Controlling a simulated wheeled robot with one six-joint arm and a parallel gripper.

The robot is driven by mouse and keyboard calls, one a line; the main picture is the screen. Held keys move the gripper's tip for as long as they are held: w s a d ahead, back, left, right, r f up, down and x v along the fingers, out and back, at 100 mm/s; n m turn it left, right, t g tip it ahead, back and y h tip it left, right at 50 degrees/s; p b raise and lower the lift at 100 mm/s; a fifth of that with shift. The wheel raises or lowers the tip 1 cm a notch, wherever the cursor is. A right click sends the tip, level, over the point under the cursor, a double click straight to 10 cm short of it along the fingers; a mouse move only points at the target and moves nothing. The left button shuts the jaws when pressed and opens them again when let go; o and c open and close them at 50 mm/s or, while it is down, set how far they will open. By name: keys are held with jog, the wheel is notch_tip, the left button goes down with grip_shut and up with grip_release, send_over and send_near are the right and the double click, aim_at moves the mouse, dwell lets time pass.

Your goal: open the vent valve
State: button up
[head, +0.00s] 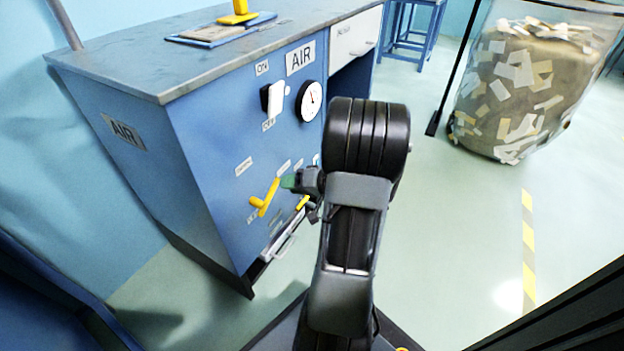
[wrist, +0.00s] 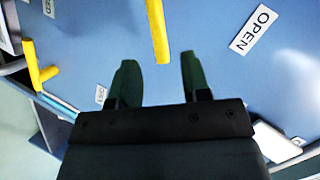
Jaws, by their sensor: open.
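A yellow valve lever (head: 267,197) is on the blue front panel of the cabinet, slanting in the head view. A second yellow lever (head: 303,202) sits to its right, partly behind my arm. The small labels are too blurred in the head view to tell which is the vent. My gripper (head: 288,182) is at the left lever's upper end. In the wrist view my gripper (wrist: 158,58) is open, and one yellow lever (wrist: 157,28) reaches down to between its fingertips. Contact cannot be told. The other lever (wrist: 36,66) is at the left. An OPEN label (wrist: 253,29) is at upper right.
The cabinet (head: 205,170) carries an AIR sign (head: 300,57), a round gauge (head: 309,101) and a white switch (head: 272,97). A drawer-like metal part (head: 285,235) is low on the panel. A large clear bin of scraps (head: 520,85) stands at right. The floor between is clear.

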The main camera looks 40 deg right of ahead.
jog(key=p+v, duration=0.1)
jog(key=v, duration=0.6)
jog(key=shift+s+p, duration=0.2)
jog(key=shift+p, duration=0.15)
jog(key=shift+d, duration=0.1)
jog(key=a+r+n+g+p, duration=0.2)
jog(key=a+r+g+p, duration=0.2)
jog(key=a+r+p, duration=0.6)
jog(key=a+r+n+g+p, duration=0.2)
jog(key=a+r+g+p, duration=0.35)
jog(key=r+p, duration=0.5)
jog(key=s+a+r+n+h+p, duration=0.1)
jog(key=a+r+h+p, duration=0.2)
jog(key=r+p, duration=0.5)
jog(key=s+a+r+n+t+h+p, duration=0.1)
jog(key=a+r+p, duration=0.4)
jog(key=r, duration=1)
jog(key=s+h+p, duration=0.1)
jog(key=h+p, duration=0.1)
jog(key=p, duration=0.1)
jog(key=shift+s+r+n+h, duration=0.2)
jog(key=shift+s+n+h, duration=0.05)
jog(key=shift+n+h, duration=0.05)
jog(key=shift+a, duration=0.1)
jog(key=shift+c, duration=0.2)
